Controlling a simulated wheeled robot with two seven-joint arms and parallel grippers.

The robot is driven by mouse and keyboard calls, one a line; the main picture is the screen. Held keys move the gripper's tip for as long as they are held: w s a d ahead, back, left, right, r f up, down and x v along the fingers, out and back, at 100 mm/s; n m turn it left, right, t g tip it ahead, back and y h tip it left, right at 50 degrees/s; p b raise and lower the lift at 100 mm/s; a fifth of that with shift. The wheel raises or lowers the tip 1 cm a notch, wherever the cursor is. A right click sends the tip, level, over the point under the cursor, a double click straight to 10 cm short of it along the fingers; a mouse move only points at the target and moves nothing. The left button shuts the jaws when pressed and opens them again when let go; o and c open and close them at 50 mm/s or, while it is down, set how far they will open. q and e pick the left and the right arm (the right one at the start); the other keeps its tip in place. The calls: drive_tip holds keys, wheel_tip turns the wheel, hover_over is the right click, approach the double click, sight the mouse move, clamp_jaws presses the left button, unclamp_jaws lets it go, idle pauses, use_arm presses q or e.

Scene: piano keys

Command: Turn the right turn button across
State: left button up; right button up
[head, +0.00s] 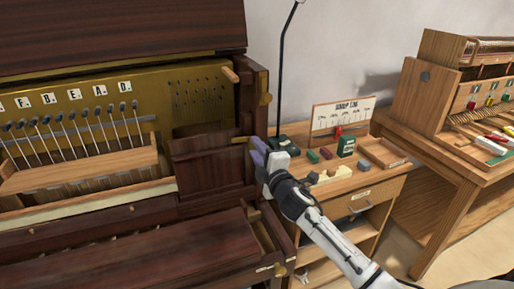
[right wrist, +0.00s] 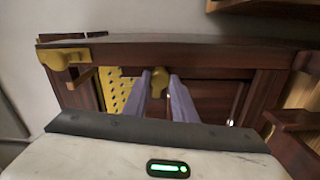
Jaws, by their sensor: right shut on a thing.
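The brass turn button (head: 240,140) sits on the dark wooden right end of the piano case, beside a dark panel (head: 212,165). My right gripper (head: 256,150) reaches it from the right in the head view. In the right wrist view, the purple fingers of my right gripper (right wrist: 167,98) stand on either side of the brass button (right wrist: 160,79) and are shut on it. The fingers hide part of the button, so I cannot tell its exact angle. My left gripper is not in view.
Another brass fitting (head: 265,90) is higher on the case edge; a brass fitting (right wrist: 66,58) also shows at upper left in the wrist view. A wooden bench (head: 375,180) with small blocks and a lamp stands close right of the arm.

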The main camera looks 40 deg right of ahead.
drive_tip(key=shift+n, duration=0.6)
drive_tip(key=o, duration=1)
drive_tip(key=shift+o, duration=0.2)
drive_tip(key=v, duration=1)
drive_tip(key=shift+s+b, duration=0.15)
drive_tip(key=shift+b, duration=0.15)
